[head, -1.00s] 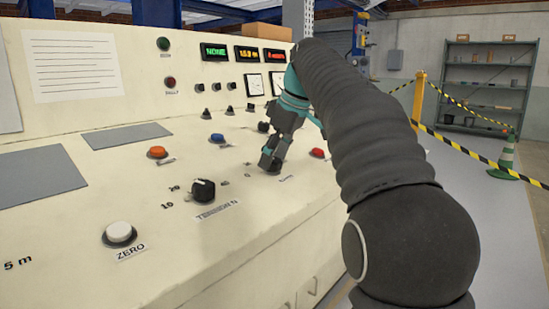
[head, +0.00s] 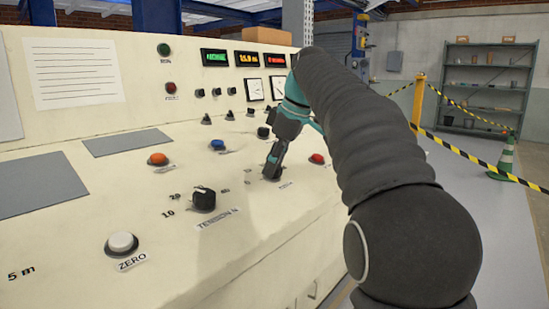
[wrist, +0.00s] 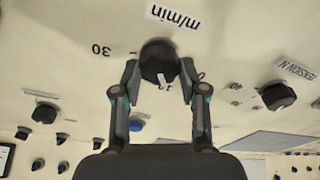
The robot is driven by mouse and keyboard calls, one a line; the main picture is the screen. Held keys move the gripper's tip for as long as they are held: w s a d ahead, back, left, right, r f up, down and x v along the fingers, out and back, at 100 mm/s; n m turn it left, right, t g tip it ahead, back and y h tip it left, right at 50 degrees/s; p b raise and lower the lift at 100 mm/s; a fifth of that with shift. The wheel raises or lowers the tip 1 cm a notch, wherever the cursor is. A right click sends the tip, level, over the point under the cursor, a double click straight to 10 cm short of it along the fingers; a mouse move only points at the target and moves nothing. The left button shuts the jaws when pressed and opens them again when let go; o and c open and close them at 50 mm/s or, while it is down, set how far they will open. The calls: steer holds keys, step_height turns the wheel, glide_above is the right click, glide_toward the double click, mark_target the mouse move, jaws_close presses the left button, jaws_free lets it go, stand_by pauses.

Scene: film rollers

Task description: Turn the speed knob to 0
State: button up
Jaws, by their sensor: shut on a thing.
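The speed knob (wrist: 159,60) is a black round knob beside the upside-down m/min label (wrist: 173,17) in the wrist view. My gripper (wrist: 160,68) is shut on it, with one finger on either side. A white mark shows on the knob's lower edge, near a figure that looks like 10. A 30 (wrist: 101,50) is printed to the knob's left and a 0 (wrist: 201,76) to its right. In the head view my gripper (head: 271,172) points down at the panel, and its fingers mostly hide the knob.
The black tension knob (head: 203,199) stands nearer on the same sloped panel. A white ZERO button (head: 121,243), an orange button (head: 158,159), a blue button (head: 217,145) and a red button (head: 317,158) surround the area. Lit displays (head: 246,57) sit on the upright panel behind.

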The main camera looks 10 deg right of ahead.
steer(key=n+p, duration=0.2)
steer(key=n, duration=0.1)
steer(key=shift+r+n+g, duration=0.15)
steer(key=shift+n+g, duration=0.15)
steer(key=shift+f+n+g+p, duration=0.2)
steer(key=shift+n+g+p, duration=0.2)
steer(key=shift+n+p, duration=1.45)
steer(key=shift+n+b, duration=0.5)
steer(key=shift+n, duration=0.05)
steer(key=o, duration=1.1)
steer(key=shift+o, duration=0.2)
steer(key=shift+r, duration=0.1)
steer(key=v, duration=1.1)
steer(key=shift+d+r, duration=0.25)
steer(key=shift+r, duration=0.1)
steer(key=shift+s, duration=0.1)
